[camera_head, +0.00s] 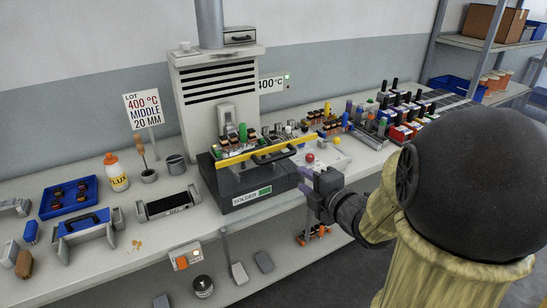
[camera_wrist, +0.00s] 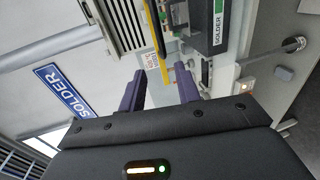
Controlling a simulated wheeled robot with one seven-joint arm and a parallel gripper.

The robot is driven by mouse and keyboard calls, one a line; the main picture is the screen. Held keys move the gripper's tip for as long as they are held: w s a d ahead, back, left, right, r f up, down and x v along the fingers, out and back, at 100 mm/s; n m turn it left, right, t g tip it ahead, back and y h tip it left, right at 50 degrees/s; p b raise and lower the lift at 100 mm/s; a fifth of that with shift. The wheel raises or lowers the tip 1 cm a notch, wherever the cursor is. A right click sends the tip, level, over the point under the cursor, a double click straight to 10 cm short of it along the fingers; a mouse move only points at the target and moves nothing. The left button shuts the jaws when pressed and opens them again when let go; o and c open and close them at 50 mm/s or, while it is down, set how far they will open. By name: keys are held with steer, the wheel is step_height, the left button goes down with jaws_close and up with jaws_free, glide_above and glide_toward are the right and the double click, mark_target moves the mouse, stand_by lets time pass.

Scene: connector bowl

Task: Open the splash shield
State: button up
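The solder machine (camera_head: 222,101) stands on the bench with a green-and-white SOLDER label on its front. Its splash shield (camera_head: 245,180) looks like a dark, see-through front panel, with a yellow bar (camera_head: 240,158) along its upper edge and a black handle (camera_head: 277,155). The shield appears lowered over the front. My gripper (camera_head: 304,174) is just right of the shield, apart from the handle. In the wrist view my gripper (camera_wrist: 160,80) has two purple fingers spread with nothing between them. The yellow bar (camera_wrist: 155,30) shows beyond them.
A flux bottle (camera_head: 116,172), a blue tray (camera_head: 69,198) and a black-topped fixture (camera_head: 168,204) occupy the left bench. Several connectors crowd the right bench. The space before the shield is fairly clear.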

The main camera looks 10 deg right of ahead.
steer(key=p, duration=0.7)
glide_toward(274, 160)
steer(key=p+x, duration=0.2)
steer(key=x, duration=0.8)
steer(key=shift+w+a+f+p, duration=0.1)
steer(key=shift+w+p, duration=0.25)
steer(key=shift+w, duration=0.05)
jaws_close()
